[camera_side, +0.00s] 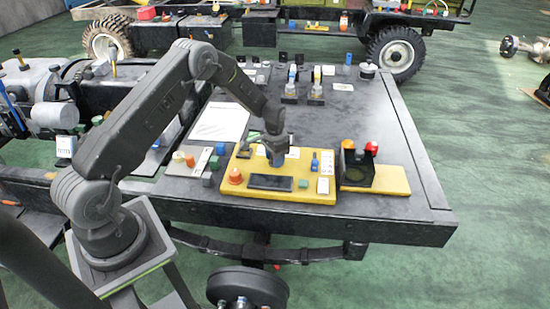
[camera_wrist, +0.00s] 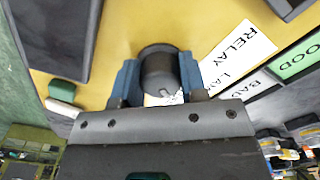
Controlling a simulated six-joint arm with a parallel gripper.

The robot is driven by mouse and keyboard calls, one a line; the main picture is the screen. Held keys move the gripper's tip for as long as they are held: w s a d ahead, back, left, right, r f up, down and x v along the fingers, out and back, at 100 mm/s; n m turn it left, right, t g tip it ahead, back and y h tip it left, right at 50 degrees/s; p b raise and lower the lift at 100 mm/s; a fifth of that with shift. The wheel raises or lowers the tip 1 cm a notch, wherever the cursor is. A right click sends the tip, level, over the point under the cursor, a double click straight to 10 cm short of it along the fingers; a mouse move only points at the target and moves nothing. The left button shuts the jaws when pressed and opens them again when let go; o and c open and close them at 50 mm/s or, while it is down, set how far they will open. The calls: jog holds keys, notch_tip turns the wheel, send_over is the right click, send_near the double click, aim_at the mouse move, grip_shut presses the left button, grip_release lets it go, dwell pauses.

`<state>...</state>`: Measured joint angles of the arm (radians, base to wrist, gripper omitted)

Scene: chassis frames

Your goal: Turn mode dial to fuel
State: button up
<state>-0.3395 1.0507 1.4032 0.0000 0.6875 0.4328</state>
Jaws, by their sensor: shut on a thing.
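The mode dial (camera_wrist: 158,62) is a dark round knob on a yellow panel (camera_wrist: 110,88), seen from close above in the wrist view. My gripper (camera_wrist: 158,80) is shut on the dial, with one blue finger on each side of it. In the side view my gripper (camera_side: 275,158) reaches down onto the yellow panel (camera_side: 300,194), and the dial is hidden there. A white label reading RELAY (camera_wrist: 238,52) lies to the right of the dial. No fuel marking or dial pointer can be made out.
The panel also bears an orange button (camera_side: 235,176), a dark screen (camera_side: 270,183) and a blue switch (camera_side: 315,162). A black box with red and orange tops (camera_side: 357,172) stands to the right. The dark tabletop behind (camera_side: 365,120) has clear room.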

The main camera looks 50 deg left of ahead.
jog(key=shift+m, duration=0.9)
jog(key=o, duration=0.9)
jog(key=shift+o, duration=0.2)
notch_tip(320, 180, up, 14)
